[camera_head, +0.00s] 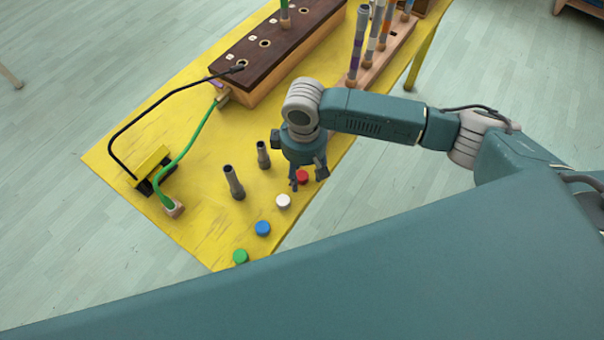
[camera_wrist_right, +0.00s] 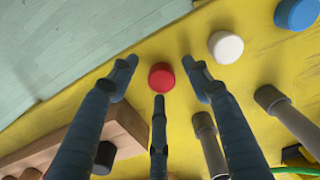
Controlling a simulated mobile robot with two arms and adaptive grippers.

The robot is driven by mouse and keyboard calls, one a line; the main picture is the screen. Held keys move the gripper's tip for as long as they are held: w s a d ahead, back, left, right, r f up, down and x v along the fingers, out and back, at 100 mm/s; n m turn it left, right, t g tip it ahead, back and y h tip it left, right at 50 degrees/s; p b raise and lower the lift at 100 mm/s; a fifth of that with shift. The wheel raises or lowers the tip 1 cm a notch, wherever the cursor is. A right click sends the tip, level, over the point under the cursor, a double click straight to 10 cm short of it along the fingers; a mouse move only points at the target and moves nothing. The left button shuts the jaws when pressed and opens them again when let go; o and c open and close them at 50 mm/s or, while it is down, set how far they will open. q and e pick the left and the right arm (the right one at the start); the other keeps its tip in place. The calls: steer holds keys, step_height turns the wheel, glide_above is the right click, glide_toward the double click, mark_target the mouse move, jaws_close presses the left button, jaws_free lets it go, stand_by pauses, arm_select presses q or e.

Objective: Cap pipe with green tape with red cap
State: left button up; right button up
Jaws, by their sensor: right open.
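The red cap (camera_head: 303,176) lies on the yellow table (camera_head: 190,150) near its right edge. In the right wrist view the red cap (camera_wrist_right: 161,77) sits among my gripper's spread fingers, with nothing seen touching it. My right gripper (camera_head: 307,178) is open, pointing down over the cap. A pipe with a green band (camera_head: 285,14) stands in the dark-topped wooden box at the back; its upper end is cut off by the frame. My left gripper is not in view.
White (camera_head: 283,201), blue (camera_head: 263,228) and green (camera_head: 240,257) caps lie along the table's near edge. Two short grey pipes (camera_head: 234,183) (camera_head: 263,155) stand left of my gripper. A wooden rack (camera_head: 376,67) holds several banded pipes behind my arm. A green cord (camera_head: 190,145) lies left.

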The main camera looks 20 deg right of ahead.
steer(key=shift+f, duration=0.1)
steer(key=shift+c, duration=0.3)
steer(key=c, duration=0.7)
